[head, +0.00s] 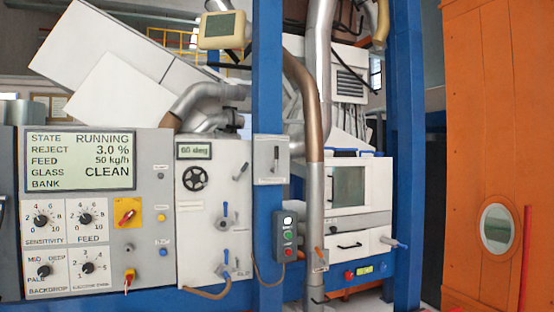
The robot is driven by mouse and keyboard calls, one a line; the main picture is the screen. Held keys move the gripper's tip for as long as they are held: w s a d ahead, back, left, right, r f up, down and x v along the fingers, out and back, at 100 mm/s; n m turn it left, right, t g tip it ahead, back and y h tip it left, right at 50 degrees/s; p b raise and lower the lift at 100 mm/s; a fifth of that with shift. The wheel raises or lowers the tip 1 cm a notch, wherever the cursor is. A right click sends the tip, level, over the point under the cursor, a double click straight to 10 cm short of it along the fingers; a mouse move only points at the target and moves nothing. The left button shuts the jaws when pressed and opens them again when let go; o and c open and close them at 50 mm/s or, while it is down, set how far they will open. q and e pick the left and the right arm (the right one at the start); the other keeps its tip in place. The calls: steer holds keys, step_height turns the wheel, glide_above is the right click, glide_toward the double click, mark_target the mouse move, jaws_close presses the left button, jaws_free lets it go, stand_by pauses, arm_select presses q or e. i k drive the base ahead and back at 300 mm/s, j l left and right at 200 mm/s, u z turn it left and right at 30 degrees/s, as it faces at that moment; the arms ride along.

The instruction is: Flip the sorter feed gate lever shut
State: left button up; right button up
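No label marks the feed gate lever, and I cannot tell for certain which lever it is. An orange-handled lever (318,256) sits on a small plate on the vertical metal pipe (314,205) at the lower centre; its handle tilts up to the left. A grey box with a dark upright lever (275,158) is fixed to the blue post (267,95). The sorter panel's display (80,160) reads RUNNING, with feed at 50 kg/h. Neither of my grippers shows in the head view.
Blue-handled valves (225,215) and a black handwheel (195,178) are on the white panel left of the post. A button box (287,237) hangs at the post. An orange wall with a round window (497,228) stands at the right. A blue post (405,150) stands before it.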

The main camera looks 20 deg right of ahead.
mark_target(275, 170)
steer(key=i+j+z, duration=0.4)
steer(key=i+j, duration=0.3)
steer(key=i, duration=0.45)
steer(key=i+j+z, duration=0.35)
steer(key=i+j, duration=0.65)
